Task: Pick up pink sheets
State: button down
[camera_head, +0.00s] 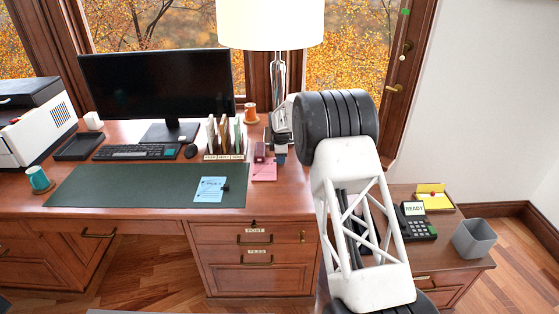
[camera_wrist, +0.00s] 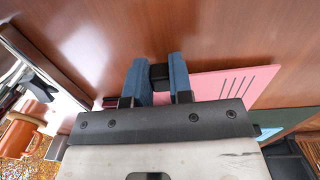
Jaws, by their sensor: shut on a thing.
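The pink sheets (camera_head: 265,174) lie on the desk, right of the green desk mat and in front of the file holder. They also show in the wrist view (camera_wrist: 235,84), with dark printed lines and a black clip (camera_wrist: 158,74) at one edge. My gripper (camera_wrist: 160,62) has its two blue fingers on either side of this clip and is shut on it. In the head view my gripper (camera_head: 280,157) is at the right edge of the sheets, partly hidden by my arm. I cannot tell whether the sheets are lifted off the desk.
Light blue sheets (camera_head: 209,189) with a black clip lie on the green desk mat (camera_head: 120,186). A file holder (camera_head: 224,139), an orange mug (camera_head: 250,113) and a lamp (camera_head: 270,25) stand close behind. A small dark pink object (camera_head: 259,150) stands beside my gripper.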

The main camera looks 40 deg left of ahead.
jog(key=s+d, duration=3.1)
jog(key=s, duration=0.1)
jog(key=shift+d, duration=0.4)
jog(key=shift+d, duration=0.1)
dwell(0.5)
jog(key=s+d, duration=0.4)
jog(key=shift+s+d+r, duration=0.15)
jog(key=shift+s+d, duration=0.2)
jog(key=shift+d, duration=0.05)
dwell(1.2)
jog(key=shift+a, duration=0.15)
dwell(0.5)
jog(key=s+a+r+m, duration=0.1)
jog(key=s+a+m, duration=0.2)
jog(key=a+m, duration=0.3)
jog(key=s+a+r+m, duration=0.1)
jog(key=s+a+m, duration=0.3)
jog(key=a, duration=1.1)
jog(key=s+a+r+m, duration=0.2)
jog(key=s+a+m, duration=0.2)
jog(key=a+m, duration=0.4)
jog(key=a, duration=0.3)
jog(key=shift+a, duration=0.25)
